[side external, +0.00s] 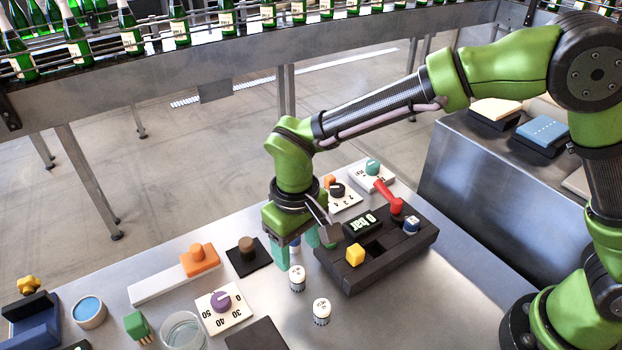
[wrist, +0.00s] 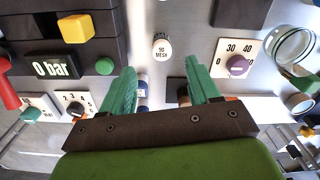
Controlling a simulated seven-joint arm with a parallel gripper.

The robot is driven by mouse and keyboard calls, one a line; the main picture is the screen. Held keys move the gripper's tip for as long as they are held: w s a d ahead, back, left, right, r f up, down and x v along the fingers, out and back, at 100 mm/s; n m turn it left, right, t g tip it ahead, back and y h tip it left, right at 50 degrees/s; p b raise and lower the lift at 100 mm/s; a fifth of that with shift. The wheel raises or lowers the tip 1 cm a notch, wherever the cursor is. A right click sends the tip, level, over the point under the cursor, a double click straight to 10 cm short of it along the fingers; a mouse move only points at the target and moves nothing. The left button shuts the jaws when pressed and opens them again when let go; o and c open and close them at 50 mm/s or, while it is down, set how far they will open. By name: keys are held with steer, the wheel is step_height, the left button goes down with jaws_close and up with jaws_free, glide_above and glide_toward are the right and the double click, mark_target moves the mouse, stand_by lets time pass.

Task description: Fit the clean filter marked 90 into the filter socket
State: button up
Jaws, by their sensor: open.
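The filter marked 90 MESH (wrist: 161,47) is a small white cylinder standing upright on the metal table. It also shows in the side view (side external: 297,278), just in front of my gripper. My gripper (side external: 303,254) points down, open, its teal fingers apart; it also shows in the wrist view (wrist: 160,80). A blue-and-white cylinder (wrist: 142,93) shows between the fingers, mostly hidden in the side view. Another white cylinder (side external: 321,311) stands nearer the camera, its label unreadable. The black block (side external: 335,278) right of the gripper has dark recesses; I cannot tell which is the socket.
The block carries a 0 bar display (side external: 369,222), a yellow cube (side external: 355,254), a red lever (side external: 387,193) and a blue-and-white cylinder (side external: 411,224). A purple dial (side external: 220,300), glass dish (side external: 183,331) and orange piece (side external: 199,260) stand left. Bare table lies front right.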

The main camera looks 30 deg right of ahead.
mark_target(298, 272)
steer(key=shift+a+f, duration=0.1)
steer(key=shift+f, duration=3.1)
steer(key=c, duration=1.1)
steer(key=d+r+m, duration=0.1)
steer(key=d+r, duration=0.2)
steer(key=r, duration=0.3)
steer(key=d+r, duration=0.3)
steer(key=r, duration=0.4)
steer(key=s+d+m, duration=0.3)
steer(key=d, duration=0.6)
steer(key=f, duration=0.6)
steer(key=s+f, duration=0.1)
steer(key=f, duration=0.2)
steer(key=shift+f, duration=0.35)
